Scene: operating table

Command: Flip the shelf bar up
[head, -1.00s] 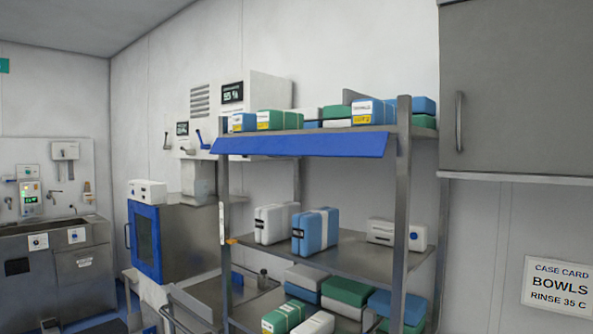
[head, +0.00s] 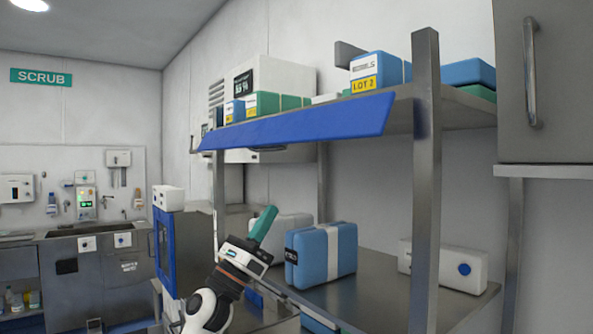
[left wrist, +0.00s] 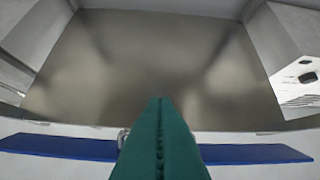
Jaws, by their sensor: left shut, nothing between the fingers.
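The shelf bar (head: 300,122) is a long blue strip along the front edge of the upper shelf (head: 463,108), slanting outward and downward. My left gripper (head: 269,211) has green fingers, shut and empty, pointing up. In the head view it is below the bar, apart from it, in front of the middle shelf. In the left wrist view the shut green fingers (left wrist: 158,108) point toward a grey metal surface (left wrist: 160,55). The blue bar (left wrist: 255,154) runs across low in that view, its middle hidden behind the fingers. My right gripper is not in view.
The upper shelf carries several boxes, including one marked LOT 2 (head: 375,73). A blue case (head: 322,255) and a white box (head: 445,267) stand on the middle shelf. A shelf post (head: 425,190) rises at the right. A grey cabinet (head: 560,80) hangs at far right.

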